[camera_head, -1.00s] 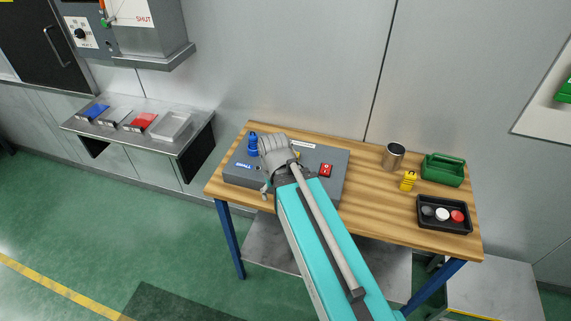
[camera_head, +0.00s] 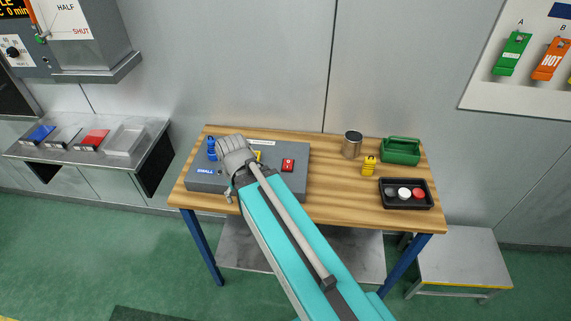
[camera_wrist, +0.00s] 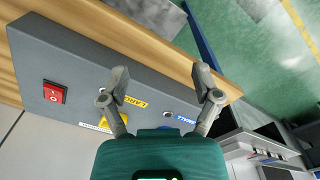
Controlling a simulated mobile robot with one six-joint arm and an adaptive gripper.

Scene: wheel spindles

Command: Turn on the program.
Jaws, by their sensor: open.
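A grey control box (camera_head: 290,184) lies on the left part of the wooden table. A red rocker switch (camera_head: 288,165) sits toward its right end. The switch also shows at the left of the wrist view (camera_wrist: 54,92), with white marks; I cannot tell which side is pressed. My gripper (camera_wrist: 162,82) is open and empty over the box, apart from the switch. Between and beyond its fingers are a yellow label (camera_wrist: 135,102) and a blue label (camera_wrist: 186,120), with small round holes near them. A blue spindle (camera_head: 212,149) stands at the box's left end, partly behind my gripper.
On the table's right are a metal can (camera_head: 352,146), a yellow piece (camera_head: 369,166), a green carrier (camera_head: 400,150) and a black tray (camera_head: 407,205) of coloured discs. A metal shelf (camera_head: 150,148) with small trays stands at left. Bare wood (camera_head: 335,195) lies right of the box.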

